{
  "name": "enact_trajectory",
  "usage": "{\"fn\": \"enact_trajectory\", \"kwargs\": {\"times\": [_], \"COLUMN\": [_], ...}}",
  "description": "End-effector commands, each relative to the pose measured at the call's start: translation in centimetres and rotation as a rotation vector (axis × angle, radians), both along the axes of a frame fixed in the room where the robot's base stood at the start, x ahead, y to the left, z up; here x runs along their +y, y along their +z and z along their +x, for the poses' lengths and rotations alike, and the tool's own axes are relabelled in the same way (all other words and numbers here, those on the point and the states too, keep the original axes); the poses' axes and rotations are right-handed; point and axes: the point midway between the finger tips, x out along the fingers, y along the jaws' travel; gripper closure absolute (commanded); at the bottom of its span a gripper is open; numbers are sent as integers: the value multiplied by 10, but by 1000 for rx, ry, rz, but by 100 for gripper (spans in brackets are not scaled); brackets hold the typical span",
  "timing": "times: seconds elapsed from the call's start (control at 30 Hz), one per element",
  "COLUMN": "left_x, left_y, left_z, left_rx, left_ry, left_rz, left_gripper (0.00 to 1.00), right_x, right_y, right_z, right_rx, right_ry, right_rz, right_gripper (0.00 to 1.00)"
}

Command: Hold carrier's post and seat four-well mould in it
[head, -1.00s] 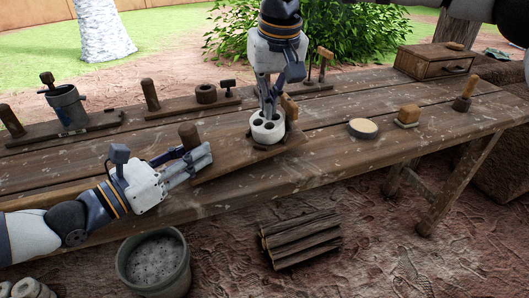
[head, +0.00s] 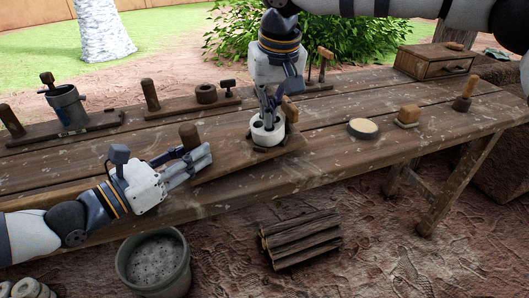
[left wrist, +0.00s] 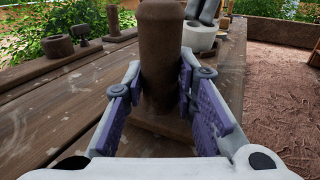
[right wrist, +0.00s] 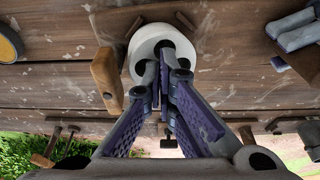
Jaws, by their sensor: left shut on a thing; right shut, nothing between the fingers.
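The carrier (head: 240,160) is a dark board on the bench with a brown post (head: 188,134) at its left end. My left gripper (head: 200,155) is shut around the post; the left wrist view shows the post (left wrist: 160,50) upright between the pads. The white four-well mould (head: 259,135) stands upright at the carrier's right end, with a dark holder around its foot. It also shows in the right wrist view (right wrist: 139,62). My right gripper (head: 266,112) is shut and empty, fingertips at the mould's top, covering some wells. I cannot tell how deep the mould's base sits.
A wooden block (head: 290,108) stands close beside the mould. A rack with a ring (head: 206,93) and a bucket (head: 66,104) are behind to the left. The bench front is mostly clear.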

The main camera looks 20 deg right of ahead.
Motion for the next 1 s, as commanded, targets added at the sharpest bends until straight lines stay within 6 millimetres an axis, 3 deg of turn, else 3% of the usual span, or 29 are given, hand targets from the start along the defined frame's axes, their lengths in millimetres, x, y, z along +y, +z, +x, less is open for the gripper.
{"fn": "enact_trajectory", "kwargs": {"times": [1.0], "left_x": [-1], "left_y": [5], "left_z": [0], "left_rx": [-5], "left_ry": [-2], "left_rz": [-11], "left_gripper": [100], "right_x": [0], "right_y": [-20], "right_z": [0], "right_rx": [1], "right_ry": [0], "right_rz": [0], "right_gripper": [100]}}
